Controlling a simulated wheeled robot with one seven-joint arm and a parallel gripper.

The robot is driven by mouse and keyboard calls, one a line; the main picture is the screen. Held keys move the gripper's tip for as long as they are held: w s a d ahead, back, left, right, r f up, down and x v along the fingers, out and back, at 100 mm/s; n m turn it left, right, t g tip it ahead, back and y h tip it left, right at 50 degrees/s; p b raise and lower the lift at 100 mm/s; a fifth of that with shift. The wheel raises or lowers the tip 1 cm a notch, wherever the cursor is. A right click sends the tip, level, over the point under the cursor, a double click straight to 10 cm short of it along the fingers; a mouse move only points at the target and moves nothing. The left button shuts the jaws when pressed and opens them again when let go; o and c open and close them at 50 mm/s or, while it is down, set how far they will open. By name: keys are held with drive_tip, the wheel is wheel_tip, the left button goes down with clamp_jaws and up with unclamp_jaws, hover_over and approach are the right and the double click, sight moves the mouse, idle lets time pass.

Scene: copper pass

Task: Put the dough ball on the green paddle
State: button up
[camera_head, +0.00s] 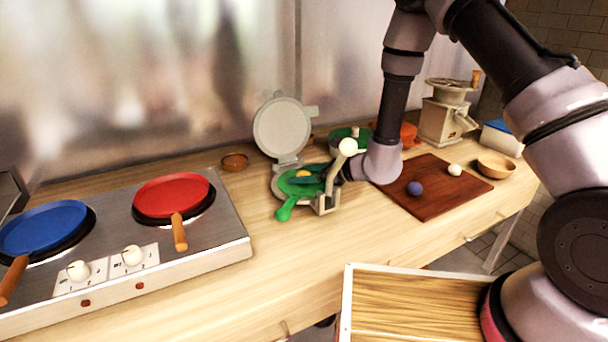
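The green paddle (285,212) lies on the round base of an open metal press (282,127), its handle pointing toward the front. A small yellow-orange piece (303,174) sits on the paddle; I cannot tell what it is. A cream ball (455,170), which looks like dough, rests on the brown board (438,205) to the right. A purple ball (414,188) lies on the same board.
A stove at left holds a blue pan (45,228) and a red pan (172,194). A small brown bowl (235,162), green pot (350,135), orange pot (408,134), grinder (445,112) and wooden bowl (497,165) stand around. The counter's front is clear.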

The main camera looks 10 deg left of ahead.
drive_tip(key=shift+r, duration=0.15)
drive_tip(key=v, duration=1.2)
